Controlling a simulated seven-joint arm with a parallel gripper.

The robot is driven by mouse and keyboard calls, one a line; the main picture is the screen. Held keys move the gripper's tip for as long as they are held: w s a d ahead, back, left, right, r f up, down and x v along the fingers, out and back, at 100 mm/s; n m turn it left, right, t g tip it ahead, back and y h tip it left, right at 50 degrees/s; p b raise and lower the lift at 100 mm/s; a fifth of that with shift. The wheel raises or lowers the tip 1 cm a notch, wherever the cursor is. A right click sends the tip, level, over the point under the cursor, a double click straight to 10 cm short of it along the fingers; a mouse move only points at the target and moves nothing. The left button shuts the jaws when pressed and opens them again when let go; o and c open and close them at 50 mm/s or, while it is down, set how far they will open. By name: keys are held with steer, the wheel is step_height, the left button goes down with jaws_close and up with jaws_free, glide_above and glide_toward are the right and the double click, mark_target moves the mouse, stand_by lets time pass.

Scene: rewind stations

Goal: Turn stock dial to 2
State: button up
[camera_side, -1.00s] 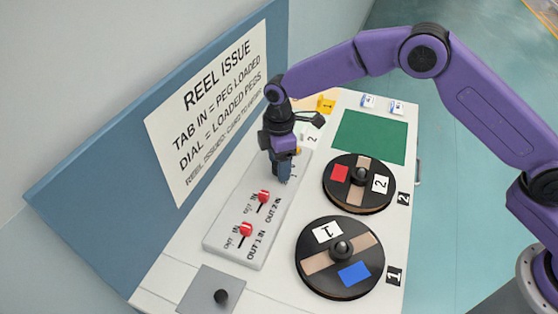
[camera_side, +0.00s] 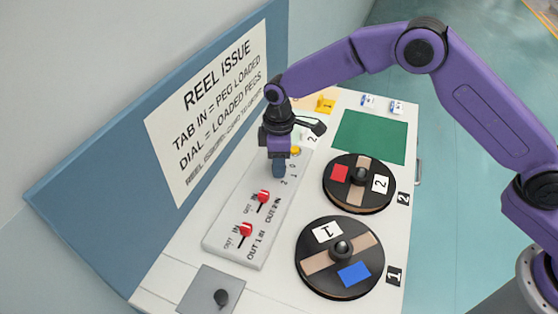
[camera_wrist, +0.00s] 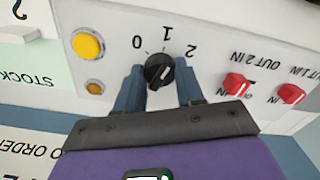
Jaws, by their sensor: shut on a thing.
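The stock dial (camera_wrist: 157,71) is a black round knob with a white pointer mark, on a pale panel marked 0, 1 and 2. In the wrist view the mark slants toward the upper right, on the side of the 2; its exact setting is hard to read. My gripper (camera_wrist: 160,88) is shut on the dial, one blue finger on each side of it. In the side view my gripper (camera_side: 279,170) points down at the panel (camera_side: 232,240), and its fingers hide the dial. The numbers 2, 1, 0 show just right of the fingers.
Two red tabs (camera_side: 263,196) (camera_side: 246,229) stand on the same panel. Black reels 2 (camera_side: 377,202) and 1 (camera_side: 312,283) lie to the right. A yellow button (camera_wrist: 88,46) is beside the dial. A green mat (camera_side: 370,135) is bare. The blue sign wall (camera_side: 110,195) rises at left.

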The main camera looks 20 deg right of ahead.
steer(key=m, duration=0.6)
stand_by(0.7)
steer(key=o, duration=1)
steer(key=shift+o, duration=0.2)
steer(key=shift+r, duration=0.1)
step_height(320, 180, up, 17)
steer(key=shift+r, duration=0.15)
